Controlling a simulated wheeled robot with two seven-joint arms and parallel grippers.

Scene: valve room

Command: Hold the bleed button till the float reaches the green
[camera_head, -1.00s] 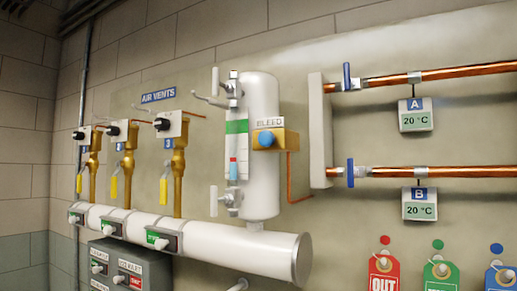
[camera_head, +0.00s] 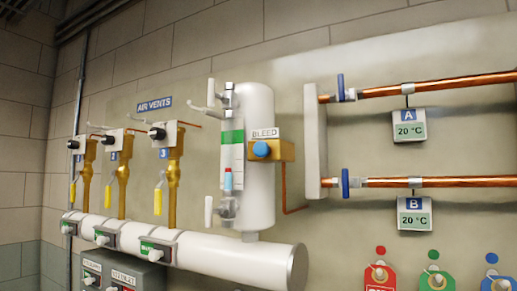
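The bleed button (camera_head: 261,149) is a blue round knob on a brass block, under a white BLEED label (camera_head: 265,133). The block sits on the right side of a white upright cylinder (camera_head: 258,200). On the cylinder's left is a sight gauge (camera_head: 232,160) with a green band (camera_head: 232,137) in its upper part. The float (camera_head: 228,179), blue with a red part, sits in the lower part of the gauge, clearly below the green band. Nothing touches the button. Neither of my grippers is in view.
Copper pipes with blue valve handles (camera_head: 345,183) and two 20 °C displays (camera_head: 408,129) are at right. Coloured tags (camera_head: 379,278) hang at the lower right.

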